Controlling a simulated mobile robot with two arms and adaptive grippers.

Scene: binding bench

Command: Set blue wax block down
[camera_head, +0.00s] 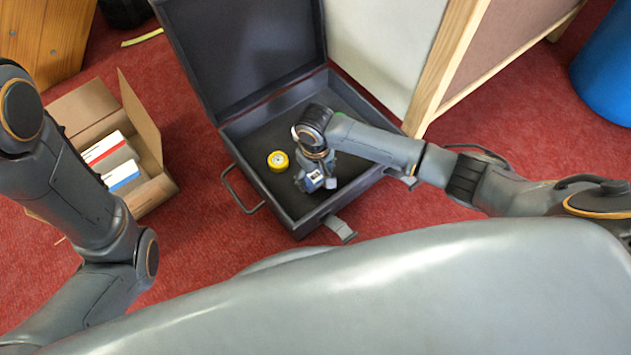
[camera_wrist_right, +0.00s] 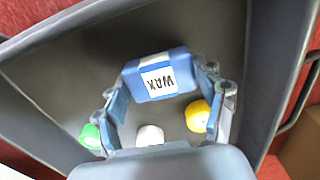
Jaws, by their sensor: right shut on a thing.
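The blue wax block (camera_wrist_right: 146,92) has a white label reading WAX. It is held between the fingers of my right gripper (camera_wrist_right: 165,84). In the head view my right gripper (camera_head: 315,180) is over the front part of the open dark grey case (camera_head: 288,205) and hides most of the block. I cannot tell whether the block touches the case floor. My left arm comes in at the left of the head view, but its gripper is not seen.
A yellow roll (camera_head: 279,161) lies in the case, left of my right gripper. White (camera_wrist_right: 150,135) and green (camera_wrist_right: 91,138) round things are also in the case. The raised lid (camera_head: 245,45) stands behind. A cardboard box (camera_head: 152,190) with small boxes stands left.

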